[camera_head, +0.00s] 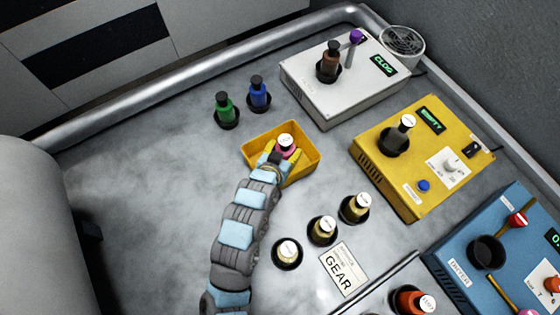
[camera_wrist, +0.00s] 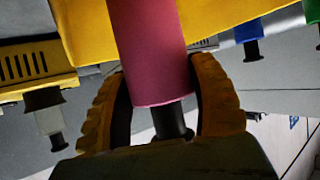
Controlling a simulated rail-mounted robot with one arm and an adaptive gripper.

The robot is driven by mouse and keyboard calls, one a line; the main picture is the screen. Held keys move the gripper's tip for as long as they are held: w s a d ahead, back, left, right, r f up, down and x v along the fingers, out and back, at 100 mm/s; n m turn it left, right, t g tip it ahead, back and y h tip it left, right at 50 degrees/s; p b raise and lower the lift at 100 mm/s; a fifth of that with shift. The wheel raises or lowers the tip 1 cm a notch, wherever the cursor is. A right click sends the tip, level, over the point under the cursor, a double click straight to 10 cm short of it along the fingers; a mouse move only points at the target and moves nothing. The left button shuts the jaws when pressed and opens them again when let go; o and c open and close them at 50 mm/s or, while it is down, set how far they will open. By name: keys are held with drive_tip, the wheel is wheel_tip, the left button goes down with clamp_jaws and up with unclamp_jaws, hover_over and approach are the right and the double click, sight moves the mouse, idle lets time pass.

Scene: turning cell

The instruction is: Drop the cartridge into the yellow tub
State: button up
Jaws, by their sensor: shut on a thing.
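My gripper (camera_head: 283,158) is shut on a pink cartridge (camera_head: 289,151) with a white-topped cap. In the wrist view the pink cartridge (camera_wrist: 152,50) and its dark neck stand between the two ribbed yellow fingers of my gripper (camera_wrist: 158,100). The yellow tub (camera_head: 258,136) is a rectangular open tray on the grey table. In the head view the cartridge and fingertips overlap the tub's opening. The tub wall (camera_wrist: 230,15) shows behind the cartridge in the wrist view. The cartridge's lower end is out of frame, so its height over the tub floor is unclear.
A green bottle (camera_head: 223,108) and a blue bottle (camera_head: 258,94) stand behind the tub. A white device (camera_head: 320,98) and a yellow device (camera_head: 392,180) stand to the right. Several gold bottles stand in front, near a GEAR label (camera_head: 343,268). The table's left side is clear.

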drive_tip(key=shift+f, duration=0.15)
drive_tip(key=o, duration=1.3)
drive_tip(key=shift+v, duration=3.7)
